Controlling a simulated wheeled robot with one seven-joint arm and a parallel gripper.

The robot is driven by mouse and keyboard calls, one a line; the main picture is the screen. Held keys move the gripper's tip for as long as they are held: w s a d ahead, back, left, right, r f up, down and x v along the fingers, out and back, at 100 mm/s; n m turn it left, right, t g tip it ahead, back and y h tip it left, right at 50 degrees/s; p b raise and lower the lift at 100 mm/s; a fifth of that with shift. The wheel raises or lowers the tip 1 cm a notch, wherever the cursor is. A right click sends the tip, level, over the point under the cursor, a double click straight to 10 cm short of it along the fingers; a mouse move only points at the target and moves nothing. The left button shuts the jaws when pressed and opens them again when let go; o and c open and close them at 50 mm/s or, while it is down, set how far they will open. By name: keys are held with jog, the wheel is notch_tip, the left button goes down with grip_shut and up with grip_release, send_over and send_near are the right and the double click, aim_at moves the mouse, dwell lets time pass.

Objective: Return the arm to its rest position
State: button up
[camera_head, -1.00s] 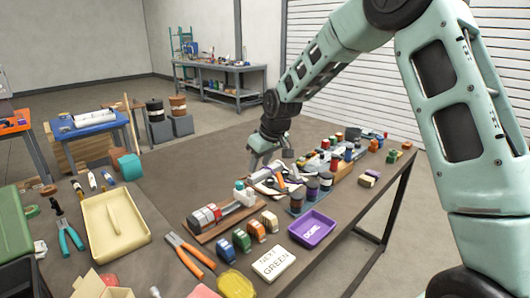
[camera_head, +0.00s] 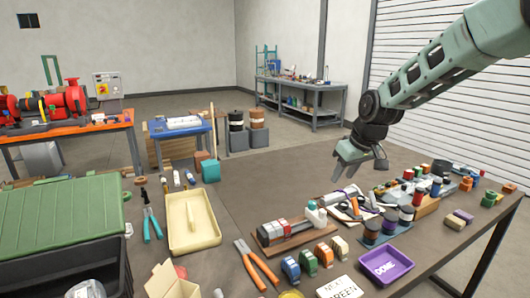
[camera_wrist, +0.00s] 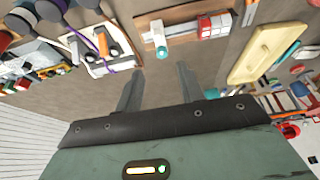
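My gripper (camera_head: 357,168) hangs above the far part of the workbench (camera_head: 225,232), behind the tray of tools and bottles. In the wrist view its two fingers (camera_wrist: 158,85) stand apart with nothing between them, only bare bench top beyond. My arm reaches in from the right side of the head view, bent down at the wrist. The fingers touch nothing that I can see.
A green-lidded crate (camera_head: 60,215) stands at left.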

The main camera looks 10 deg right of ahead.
jog(key=s+a+n+g, duration=0.3)
jog(key=s+a, duration=1.3)
jog(key=s, duration=0.4)
jog(key=s+a+f+n+g, duration=0.1)
jog(key=s+f, duration=0.1)
jog(key=s, duration=1.6)
jog(key=shift+f+h, duration=0.35)
jog(key=shift+h, duration=0.05)
